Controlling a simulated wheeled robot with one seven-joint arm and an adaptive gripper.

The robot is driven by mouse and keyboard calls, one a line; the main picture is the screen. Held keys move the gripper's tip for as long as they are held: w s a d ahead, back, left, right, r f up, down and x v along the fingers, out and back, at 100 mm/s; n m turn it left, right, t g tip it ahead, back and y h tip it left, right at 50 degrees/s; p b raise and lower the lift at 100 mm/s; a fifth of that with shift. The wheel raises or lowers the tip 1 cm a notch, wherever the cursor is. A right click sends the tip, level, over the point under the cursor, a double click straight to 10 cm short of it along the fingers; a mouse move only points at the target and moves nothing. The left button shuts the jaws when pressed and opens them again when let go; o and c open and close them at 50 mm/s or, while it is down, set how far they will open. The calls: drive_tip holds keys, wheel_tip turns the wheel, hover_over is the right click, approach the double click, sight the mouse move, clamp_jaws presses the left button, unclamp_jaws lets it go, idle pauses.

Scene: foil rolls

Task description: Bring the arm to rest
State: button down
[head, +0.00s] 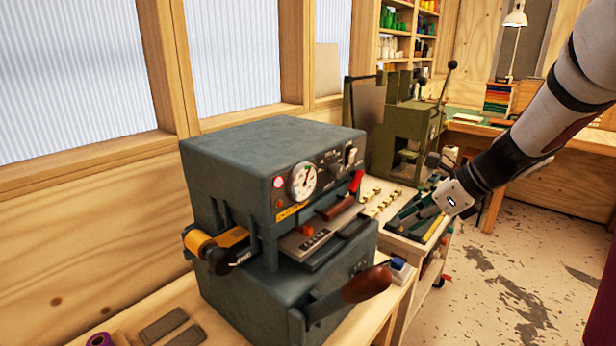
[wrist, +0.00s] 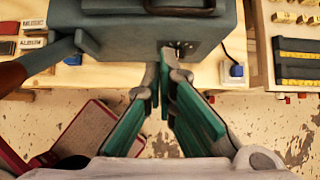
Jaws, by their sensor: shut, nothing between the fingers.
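My gripper (head: 408,216) hangs from the white and black arm on the right of the head view, beside the right side of the grey-blue machine. It is shut and holds nothing. In the wrist view the two green-padded fingers (wrist: 163,85) come together at their tips. The tips appear in front of the machine's side (wrist: 120,35) in that view. I cannot tell the exact gap between them. In the head view the machine (head: 275,165) has a round gauge, a red-handled lever and a brown-handled lever at the front.
A roll of orange foil (head: 203,242) sits on the machine's left side. A green press (head: 405,135) stands behind, on a side bench with several brass pieces (head: 378,200). A blue-topped block (head: 398,265) lies by the machine. The floor (head: 490,290) on the right is open.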

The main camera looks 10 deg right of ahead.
drive_tip(key=s+a+r+n+h, duration=0.1)
drive_tip(key=s+a+r+n, duration=0.1)
drive_tip(key=s+a+n, duration=0.2)
drive_tip(key=s+a+r+n+g+h, duration=0.1)
drive_tip(key=s+a+r+n, duration=0.2)
drive_tip(key=n, duration=0.7)
drive_tip(key=s+a+r+n+h, duration=0.1)
drive_tip(key=s+a+r+n, duration=0.1)
drive_tip(key=s+a+n, duration=0.5)
drive_tip(key=shift+s+r, duration=0.15)
drive_tip(key=shift+s, duration=1.5)
drive_tip(key=s+n+h, duration=0.2)
drive_tip(key=s+n, duration=0.4)
drive_tip(key=n, duration=0.1)
drive_tip(key=shift+d+f, duration=0.25)
drive_tip(key=shift+f, duration=0.05)
